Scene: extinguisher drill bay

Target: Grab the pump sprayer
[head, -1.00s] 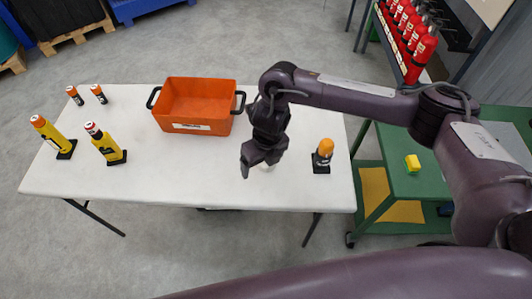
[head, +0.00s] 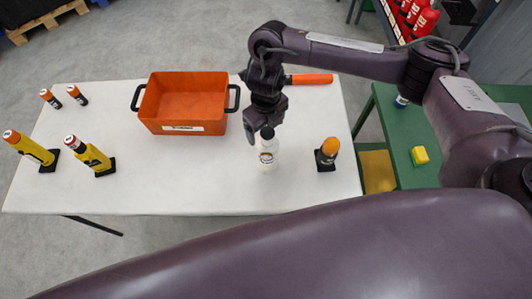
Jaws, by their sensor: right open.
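The pump sprayer appears to be a white bottle (head: 267,154) with a brownish label, standing upright on the white table right of the middle. My right gripper (head: 260,135) is open and directly above it in the picture, its fingers overlapping the bottle's top. The top of the bottle is partly hidden by the gripper, and I cannot tell whether they touch. My left gripper is not in view.
An orange bin (head: 185,103) with black handles stands left of my gripper. An orange-ended bar (head: 310,79) lies behind it. An orange-topped dark item (head: 327,153) stands to the right. Yellow extinguishers (head: 88,154) stand at left. The front middle of the white table (head: 200,185) is clear.

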